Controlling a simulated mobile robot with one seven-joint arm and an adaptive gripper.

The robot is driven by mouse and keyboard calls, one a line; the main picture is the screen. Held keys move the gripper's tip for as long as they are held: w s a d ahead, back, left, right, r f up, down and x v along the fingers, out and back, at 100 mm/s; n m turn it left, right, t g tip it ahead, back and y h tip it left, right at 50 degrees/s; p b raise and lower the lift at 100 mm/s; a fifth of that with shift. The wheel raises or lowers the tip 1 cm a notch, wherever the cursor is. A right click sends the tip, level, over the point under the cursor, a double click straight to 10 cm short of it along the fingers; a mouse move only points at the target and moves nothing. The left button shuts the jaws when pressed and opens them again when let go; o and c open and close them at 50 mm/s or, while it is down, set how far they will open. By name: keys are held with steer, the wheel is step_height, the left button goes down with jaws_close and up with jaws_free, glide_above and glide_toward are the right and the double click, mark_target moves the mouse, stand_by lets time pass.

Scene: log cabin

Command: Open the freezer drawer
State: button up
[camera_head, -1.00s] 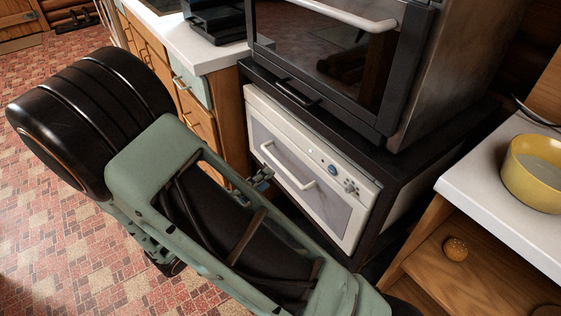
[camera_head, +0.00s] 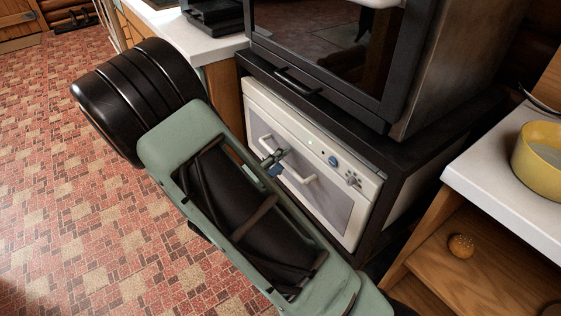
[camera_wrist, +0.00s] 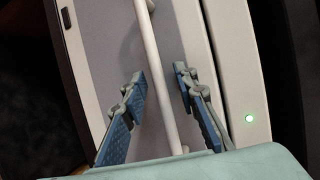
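Which front is the freezer drawer is not clear. My gripper (camera_head: 272,160) is at the upper left part of this handle. In the wrist view, my gripper (camera_wrist: 159,74) is open, with one blue-padded finger on each side of the handle bar (camera_wrist: 151,48). Both fingers look apart from the bar. My arm hides part of the front's left and lower side.
A dark handle (camera_head: 298,84) sits just above the white front, below a large dark-windowed appliance (camera_head: 330,45). A white counter (camera_head: 500,185) with a yellow bowl (camera_head: 540,162) stands at the right. The tiled floor (camera_head: 90,220) at left is clear.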

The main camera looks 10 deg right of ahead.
steer(key=shift+c, duration=0.4)
jaws_close()
